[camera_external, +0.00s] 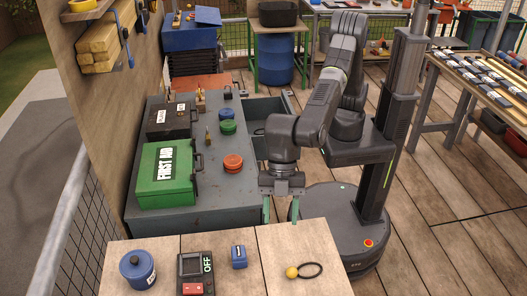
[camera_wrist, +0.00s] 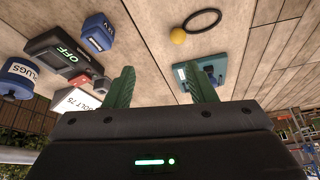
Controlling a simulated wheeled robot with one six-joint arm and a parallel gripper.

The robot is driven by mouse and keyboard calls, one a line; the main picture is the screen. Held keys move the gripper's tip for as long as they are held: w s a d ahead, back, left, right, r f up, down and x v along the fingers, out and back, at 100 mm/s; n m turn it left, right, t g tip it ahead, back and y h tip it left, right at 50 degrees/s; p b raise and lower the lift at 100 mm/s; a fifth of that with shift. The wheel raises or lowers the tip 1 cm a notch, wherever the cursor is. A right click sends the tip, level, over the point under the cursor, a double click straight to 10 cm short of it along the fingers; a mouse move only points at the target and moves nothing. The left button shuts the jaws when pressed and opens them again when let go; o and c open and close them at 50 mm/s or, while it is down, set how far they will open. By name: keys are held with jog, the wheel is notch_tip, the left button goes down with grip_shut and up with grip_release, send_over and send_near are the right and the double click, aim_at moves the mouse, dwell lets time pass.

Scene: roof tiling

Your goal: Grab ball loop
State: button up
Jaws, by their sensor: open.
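The ball loop is a yellow ball with a black ring attached. In the external view it lies on the light wooden tabletop (camera_external: 260,245), with the ball (camera_external: 292,272) at the left of the ring (camera_external: 312,270). In the wrist view the ball (camera_wrist: 178,36) and ring (camera_wrist: 202,20) show near the top, beyond my fingers. My gripper (camera_external: 281,209) is open and empty, with green fingers pointing down at the tabletop's far edge. It also shows in the wrist view (camera_wrist: 161,85). The gripper is apart from the ball loop, which is fully visible.
On the tabletop, left of the ball loop, are a small blue box (camera_external: 239,257), a dark device marked OFF (camera_external: 195,272) and a blue jar (camera_external: 137,270). A teal object (camera_wrist: 222,62) sits behind the right finger in the wrist view. A grey workbench (camera_external: 220,190) holds a green first aid box (camera_external: 166,174).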

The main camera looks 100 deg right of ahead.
jog(key=s+a+n, duration=0.1)
jog(key=s+a, duration=0.1)
jog(key=s, duration=0.1)
jog(key=p, duration=0.1)
send_over(293, 269)
jog(key=d, duration=0.3)
jog(key=shift+h, duration=0.3)
jog(key=f, duration=0.7)
jog(key=shift+s+a+f, duration=0.1)
jog(key=shift+s+f, duration=0.1)
jog(key=shift+s, duration=0.1)
jog(key=shift+p+x, duration=0.85)
jog(key=shift+x, duration=2.2)
jog(key=shift+a+r, duration=0.1)
jog(key=shift+c, duration=0.4)
jog(key=c, duration=1)
